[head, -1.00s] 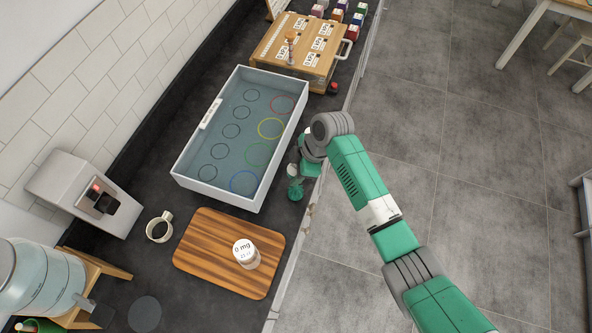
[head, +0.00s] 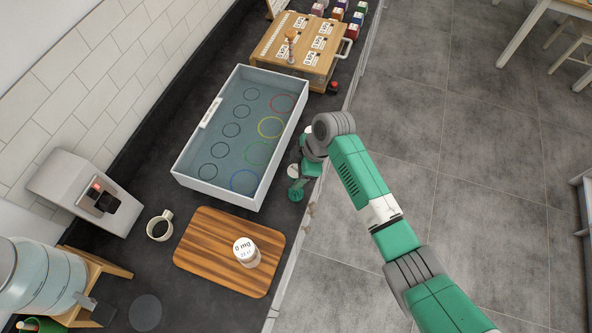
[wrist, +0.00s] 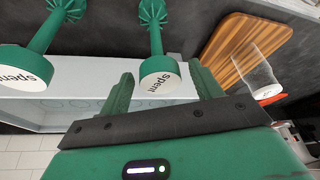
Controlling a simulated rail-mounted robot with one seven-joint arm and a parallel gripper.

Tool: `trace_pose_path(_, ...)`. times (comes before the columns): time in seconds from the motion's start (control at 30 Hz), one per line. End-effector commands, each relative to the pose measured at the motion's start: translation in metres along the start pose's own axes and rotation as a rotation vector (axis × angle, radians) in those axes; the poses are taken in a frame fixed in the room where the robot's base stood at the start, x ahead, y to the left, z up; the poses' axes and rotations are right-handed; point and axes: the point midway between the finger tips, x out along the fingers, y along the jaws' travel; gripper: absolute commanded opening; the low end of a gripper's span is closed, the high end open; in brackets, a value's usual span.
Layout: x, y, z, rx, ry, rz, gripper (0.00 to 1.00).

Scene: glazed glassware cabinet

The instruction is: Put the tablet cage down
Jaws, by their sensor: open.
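My gripper (wrist: 160,78) is open, with its two green fingers apart in the wrist view. Between and just beyond the fingertips is a green tablet cage (wrist: 153,42) with a ribbed head, a stem and a white end disc marked "spent". I cannot tell whether a finger touches it. A second, similar "spent" cage (wrist: 40,42) is at the left. In the head view one green ribbed head (head: 296,194) and a white disc show on the counter beside the tray. My arm hides most of the gripper there.
A white tray (head: 186,183) with coloured rings stands left of my gripper. A wooden board (head: 210,240) bears a glass (head: 247,253) labelled "0 mg". A wooden rack (head: 268,45) is at the back, a mug (head: 159,227) at lower left. The counter's edge runs close on the right.

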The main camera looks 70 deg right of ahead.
Motion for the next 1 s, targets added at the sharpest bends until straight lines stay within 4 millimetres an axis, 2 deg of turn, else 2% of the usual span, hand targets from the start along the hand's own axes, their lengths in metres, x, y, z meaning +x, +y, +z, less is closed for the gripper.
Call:
trace_pose_path(0.3,-0.079,0.001,0.001,0.0,0.0,0.004,0.64)
trace_pose_path(0.43,-0.099,0.001,0.001,0.0,0.0,0.002,0.64)
trace_pose_path(0.6,-0.11,0.0,0.001,0.001,0.0,0.0,0.64)
trace_pose_path(1.0,-0.11,0.0,0.0,0.0,0.0,0.001,0.64)
